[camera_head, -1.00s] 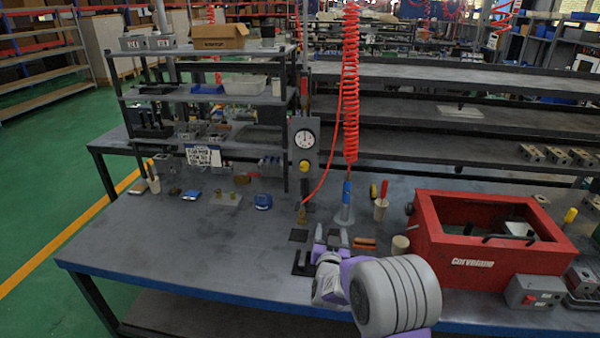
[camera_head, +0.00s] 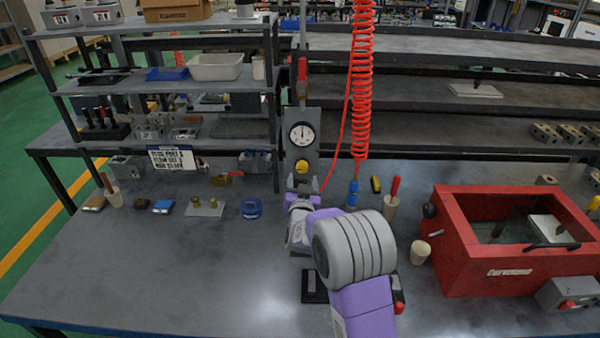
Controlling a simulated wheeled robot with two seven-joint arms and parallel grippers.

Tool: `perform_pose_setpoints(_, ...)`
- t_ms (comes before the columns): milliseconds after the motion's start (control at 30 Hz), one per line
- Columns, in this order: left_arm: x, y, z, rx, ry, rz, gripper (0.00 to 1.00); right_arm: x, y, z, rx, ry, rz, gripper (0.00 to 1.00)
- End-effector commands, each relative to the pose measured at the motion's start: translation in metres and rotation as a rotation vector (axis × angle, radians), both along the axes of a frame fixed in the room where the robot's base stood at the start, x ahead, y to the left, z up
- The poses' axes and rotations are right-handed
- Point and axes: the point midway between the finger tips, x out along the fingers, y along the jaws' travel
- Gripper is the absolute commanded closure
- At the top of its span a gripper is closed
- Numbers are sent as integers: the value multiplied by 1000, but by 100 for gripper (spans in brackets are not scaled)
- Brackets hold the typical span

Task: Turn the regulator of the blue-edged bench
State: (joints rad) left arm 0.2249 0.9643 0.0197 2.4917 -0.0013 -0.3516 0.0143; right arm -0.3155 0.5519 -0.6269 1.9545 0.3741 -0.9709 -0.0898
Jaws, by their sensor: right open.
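The blue-edged bench (camera_head: 130,265) fills the lower view. Its regulator is a yellow knob (camera_head: 302,167) on a grey upright panel, below a round white gauge (camera_head: 302,134). My right gripper (camera_head: 302,184) is just below the knob, in front of the panel, and points away from me. Its fingers are small in the picture and open. Whether they touch the knob is hard to tell. My own wrist and forearm hide the bench behind them. My left gripper is not in view.
A red coiled hose (camera_head: 362,85) hangs right of the panel, with a blue-ended tool (camera_head: 352,193) below. A red box (camera_head: 445,262) stands at the right. A shelf rack (camera_head: 165,90) stands left. Small parts, including a blue ring (camera_head: 251,208), lie on the bench.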

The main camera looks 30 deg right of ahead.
Motion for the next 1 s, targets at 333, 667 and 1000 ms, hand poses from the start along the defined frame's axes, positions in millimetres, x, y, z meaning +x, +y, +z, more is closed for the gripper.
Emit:
perform_pose_setpoints(333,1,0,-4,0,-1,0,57,33,-20,-1,0,1,0,36)
perform_pose_setpoints(667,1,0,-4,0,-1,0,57,36,-21,0,0,1,0,36)
perform_pose_setpoints(1000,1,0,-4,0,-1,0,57,36,-21,0,0,1,0,85)
